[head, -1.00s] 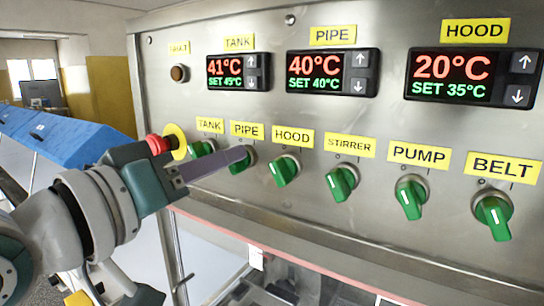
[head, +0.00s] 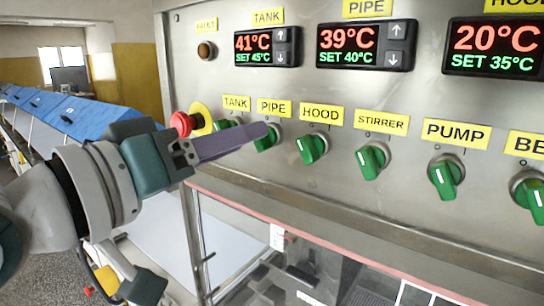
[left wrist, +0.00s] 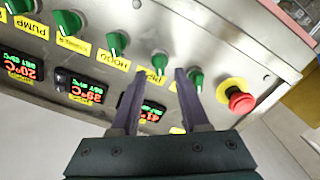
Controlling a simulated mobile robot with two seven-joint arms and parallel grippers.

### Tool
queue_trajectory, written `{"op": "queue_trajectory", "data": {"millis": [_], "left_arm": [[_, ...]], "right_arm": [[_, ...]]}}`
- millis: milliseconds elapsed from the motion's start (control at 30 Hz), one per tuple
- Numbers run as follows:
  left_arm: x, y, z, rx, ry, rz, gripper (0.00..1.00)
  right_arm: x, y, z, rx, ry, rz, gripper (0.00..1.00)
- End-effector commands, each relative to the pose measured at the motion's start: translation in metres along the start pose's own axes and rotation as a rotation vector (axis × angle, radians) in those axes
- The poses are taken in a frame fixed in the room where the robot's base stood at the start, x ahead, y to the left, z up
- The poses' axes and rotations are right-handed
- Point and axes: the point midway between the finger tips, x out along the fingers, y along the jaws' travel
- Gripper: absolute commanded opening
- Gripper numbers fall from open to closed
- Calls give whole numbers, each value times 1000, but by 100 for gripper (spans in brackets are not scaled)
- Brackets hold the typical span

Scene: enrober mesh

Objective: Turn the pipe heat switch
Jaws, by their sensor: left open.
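The pipe switch (head: 263,144) is a green knob on the steel panel, under the yellow PIPE label (head: 273,108). In the head view my finger partly covers it, so its pointing direction is unclear. My left gripper (head: 260,132) reaches in from the left with its purple fingers at the knob. In the left wrist view the left gripper (left wrist: 160,71) is open, and the pipe switch (left wrist: 160,60) shows between and just beyond its fingertips. Contact cannot be told. The pipe display (head: 364,46) reads 39°C, set 40°C. My right gripper is not in view.
The tank switch (head: 223,124) and hood switch (head: 312,148) flank the pipe switch closely. A red emergency stop (head: 184,123) on a yellow disc sits left, near my left gripper. Stirrer, pump and belt knobs continue right. A blue-covered conveyor (head: 75,112) stands at the back left.

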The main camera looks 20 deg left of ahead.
Motion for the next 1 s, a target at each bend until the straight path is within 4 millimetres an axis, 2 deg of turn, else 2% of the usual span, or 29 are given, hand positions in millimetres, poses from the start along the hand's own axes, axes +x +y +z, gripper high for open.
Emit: {"op": "queue_trajectory", "data": {"millis": [33, 200, 400, 567, 1000], "left_arm": [[-10, -3, 5, 1, -2, -1, 45], [-43, -3, 6, -1, -3, -1, 45], [-69, -2, 3, -2, -2, -2, 45], [-76, 0, 1, -2, -1, 0, 45], [-77, -1, 2, 1, -6, -5, 45]], "right_arm": [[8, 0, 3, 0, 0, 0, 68], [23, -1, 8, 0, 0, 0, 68], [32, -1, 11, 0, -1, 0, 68], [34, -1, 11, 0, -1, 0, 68], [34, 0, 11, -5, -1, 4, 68]]}}
